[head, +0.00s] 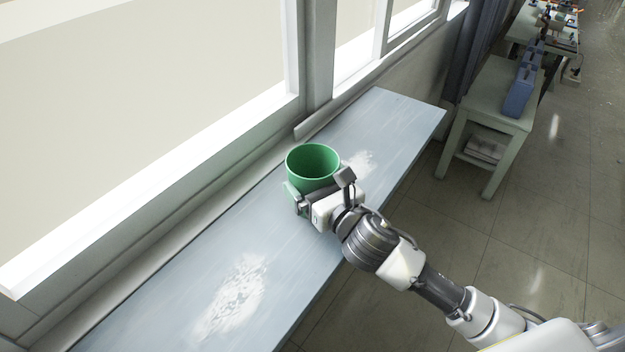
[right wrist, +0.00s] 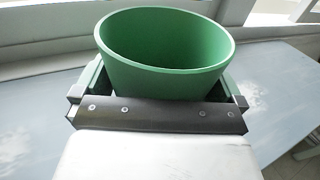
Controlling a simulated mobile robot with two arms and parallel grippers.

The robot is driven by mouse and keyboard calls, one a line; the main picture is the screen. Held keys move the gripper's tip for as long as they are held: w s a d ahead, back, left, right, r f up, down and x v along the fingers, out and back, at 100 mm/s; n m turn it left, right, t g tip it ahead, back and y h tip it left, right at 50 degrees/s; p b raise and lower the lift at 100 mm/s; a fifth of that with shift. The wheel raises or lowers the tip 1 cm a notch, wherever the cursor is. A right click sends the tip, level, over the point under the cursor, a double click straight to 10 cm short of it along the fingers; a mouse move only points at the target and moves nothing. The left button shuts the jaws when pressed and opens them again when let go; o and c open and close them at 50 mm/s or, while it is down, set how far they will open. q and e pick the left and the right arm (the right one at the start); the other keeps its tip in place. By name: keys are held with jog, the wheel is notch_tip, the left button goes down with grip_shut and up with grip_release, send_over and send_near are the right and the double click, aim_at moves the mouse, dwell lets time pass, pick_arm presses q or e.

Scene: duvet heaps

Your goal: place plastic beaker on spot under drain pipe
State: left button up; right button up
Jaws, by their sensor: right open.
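A green plastic beaker (head: 312,163) stands upright on the pale blue bench top (head: 290,235) by the window. It looks empty. My right gripper (head: 298,190) is at the beaker from the front right, with its open fingers on either side of the beaker's body. In the right wrist view the beaker (right wrist: 165,60) rises between the fingers, its rim above them; whether they touch its wall I cannot tell. Its base is hidden. No drain pipe shows in either view. My left gripper is not in view.
Whitish worn patches (head: 232,296) mark the bench top, which is otherwise clear. The window frame (head: 318,60) runs along its back edge. A small table (head: 490,100) with a blue box (head: 522,88) stands far right. Tiled floor lies to the right.

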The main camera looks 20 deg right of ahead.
jog(key=c, duration=0.7)
jog(key=shift+o, duration=0.2)
